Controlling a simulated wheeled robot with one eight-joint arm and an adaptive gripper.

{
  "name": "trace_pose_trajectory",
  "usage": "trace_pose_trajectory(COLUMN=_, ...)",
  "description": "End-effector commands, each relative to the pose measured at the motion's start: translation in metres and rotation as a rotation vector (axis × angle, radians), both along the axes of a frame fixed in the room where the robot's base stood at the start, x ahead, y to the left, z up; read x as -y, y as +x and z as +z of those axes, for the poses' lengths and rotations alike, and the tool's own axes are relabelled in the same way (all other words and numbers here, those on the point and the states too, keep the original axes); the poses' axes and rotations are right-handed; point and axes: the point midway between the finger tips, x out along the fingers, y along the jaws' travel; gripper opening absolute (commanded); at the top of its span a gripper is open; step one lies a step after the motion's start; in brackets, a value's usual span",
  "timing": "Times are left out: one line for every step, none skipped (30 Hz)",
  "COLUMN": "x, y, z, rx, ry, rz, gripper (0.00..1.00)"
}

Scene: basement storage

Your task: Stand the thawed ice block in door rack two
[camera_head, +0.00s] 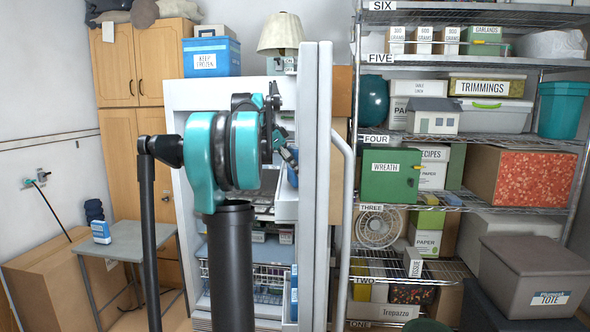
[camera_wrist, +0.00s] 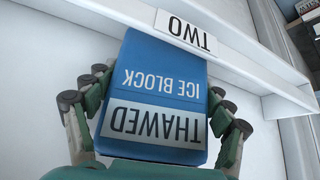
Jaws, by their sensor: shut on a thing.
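The thawed ice block (camera_wrist: 158,82) is a blue box with a white label that reads upside down in the wrist view. My gripper (camera_wrist: 160,100) is shut on it, with green fingers on both sides. Its far end meets the white rack front (camera_wrist: 262,78) just below the sign TWO (camera_wrist: 187,31); I cannot tell whether it is past the rim. In the head view my gripper (camera_head: 278,128) is at the inner side of the open freezer door (camera_head: 317,180), and a bit of blue shows beside it. The arm hides much of this spot.
The open white freezer (camera_head: 185,95) holds shelves and a wire basket (camera_head: 262,275). A blue and white box (camera_head: 101,231) stands on a small table (camera_head: 135,243) at left. A wire shelf rack (camera_head: 470,145) with boxes fills the right. A blue bin (camera_head: 212,57) is on the freezer.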

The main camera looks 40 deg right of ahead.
Motion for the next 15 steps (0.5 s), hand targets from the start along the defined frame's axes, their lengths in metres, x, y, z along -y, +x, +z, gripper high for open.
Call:
trace_pose_trajectory(x=0.0000, y=-0.0001, z=-0.0006, rx=0.000, ry=0.000, rz=0.000, gripper=0.33)
trace_pose_trajectory(x=0.0000, y=-0.0001, z=-0.0011, rx=0.000, ry=0.000, rz=0.000, gripper=0.33)
trace_pose_trajectory(x=0.0001, y=-0.0001, z=-0.0017, rx=0.000, ry=0.000, rz=0.000, gripper=0.33)
trace_pose_trajectory(x=0.0001, y=0.0000, z=-0.0024, rx=0.000, ry=0.000, rz=0.000, gripper=0.33)
trace_pose_trajectory(x=0.0000, y=0.0000, z=-0.0029, rx=0.000, ry=0.000, rz=0.000, gripper=0.33)
trace_pose_trajectory(x=0.0001, y=0.0000, z=-0.0036, rx=0.000, ry=0.000, rz=0.000, gripper=0.33)
trace_pose_trajectory(x=0.0001, y=-0.0001, z=-0.0042, rx=0.000, ry=0.000, rz=0.000, gripper=0.33)
trace_pose_trajectory(x=0.0001, y=-0.0001, z=-0.0047, rx=0.000, ry=0.000, rz=0.000, gripper=0.33)
trace_pose_trajectory(x=0.0001, y=-0.0001, z=-0.0054, rx=0.000, ry=0.000, rz=0.000, gripper=0.33)
trace_pose_trajectory(x=0.0001, y=-0.0001, z=-0.0059, rx=0.000, ry=0.000, rz=0.000, gripper=0.33)
trace_pose_trajectory(x=0.0000, y=0.0000, z=-0.0064, rx=0.000, ry=0.000, rz=0.000, gripper=0.33)
trace_pose_trajectory(x=0.0001, y=-0.0001, z=-0.0071, rx=0.000, ry=0.000, rz=0.000, gripper=0.33)
trace_pose_trajectory(x=0.0000, y=0.0000, z=-0.0076, rx=0.000, ry=0.000, rz=0.000, gripper=0.33)
trace_pose_trajectory(x=0.0000, y=0.0000, z=-0.0081, rx=0.000, ry=0.000, rz=0.000, gripper=0.33)
trace_pose_trajectory(x=0.0000, y=0.0000, z=-0.0088, rx=0.000, ry=0.000, rz=0.000, gripper=0.33)
